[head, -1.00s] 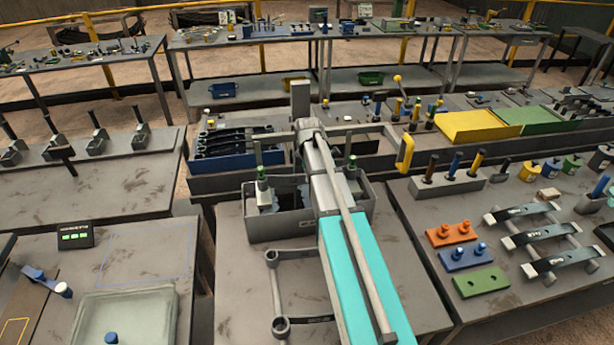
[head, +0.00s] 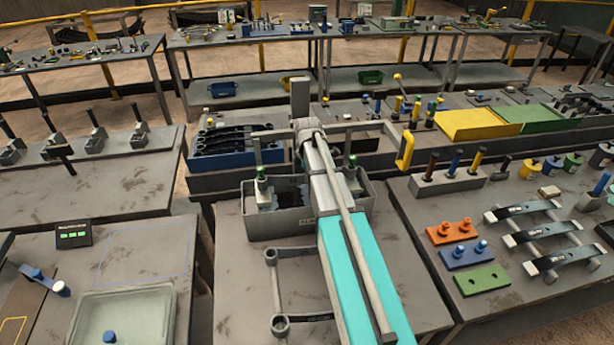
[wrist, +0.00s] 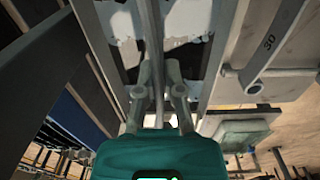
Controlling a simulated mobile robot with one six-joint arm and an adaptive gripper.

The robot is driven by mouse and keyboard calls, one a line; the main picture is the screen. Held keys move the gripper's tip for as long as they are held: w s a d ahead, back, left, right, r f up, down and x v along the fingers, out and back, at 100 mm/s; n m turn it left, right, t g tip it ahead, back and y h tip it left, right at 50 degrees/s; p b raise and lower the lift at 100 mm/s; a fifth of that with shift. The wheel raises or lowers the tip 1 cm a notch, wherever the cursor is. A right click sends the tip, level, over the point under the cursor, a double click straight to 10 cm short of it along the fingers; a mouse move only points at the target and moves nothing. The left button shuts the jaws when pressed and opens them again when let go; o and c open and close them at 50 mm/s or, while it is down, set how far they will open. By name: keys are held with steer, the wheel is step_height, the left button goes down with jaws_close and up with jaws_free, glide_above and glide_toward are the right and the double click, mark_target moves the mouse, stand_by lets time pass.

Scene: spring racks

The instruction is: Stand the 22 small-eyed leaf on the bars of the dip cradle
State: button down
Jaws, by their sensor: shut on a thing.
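In the wrist view my gripper (wrist: 160,80) is shut on a long, thin grey strip, the leaf (wrist: 156,30), seen nearly edge-on and running up between the fingers. Its number and eyes cannot be read here. In the head view my arm hides the gripper and most of the leaf. The dip cradle seems to be the grey open box (head: 280,227) with green-topped posts (head: 261,174) at its left and right, in the middle of the near table. My gripper is over or close to this box. I cannot tell whether the leaf touches the bars.
A grey piece with round eyes (head: 280,326) lies in front of the box. A blue tray (head: 205,165) of dark leaves stands behind left. A yellow handle (head: 405,152) rises behind right. Several leaves (head: 555,258) rest on the right table.

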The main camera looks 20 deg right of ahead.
steer(key=shift+f+b, duration=0.45)
stand_by(0.5)
steer(key=c, duration=0.7)
jaws_free()
steer(key=shift+o, duration=0.3)
steer(key=o, duration=0.4)
steer(key=shift+o, duration=0.2)
steer(key=shift+r, duration=0.2)
steer(key=shift+r+p, duration=3.35)
steer(key=shift+p, duration=0.2)
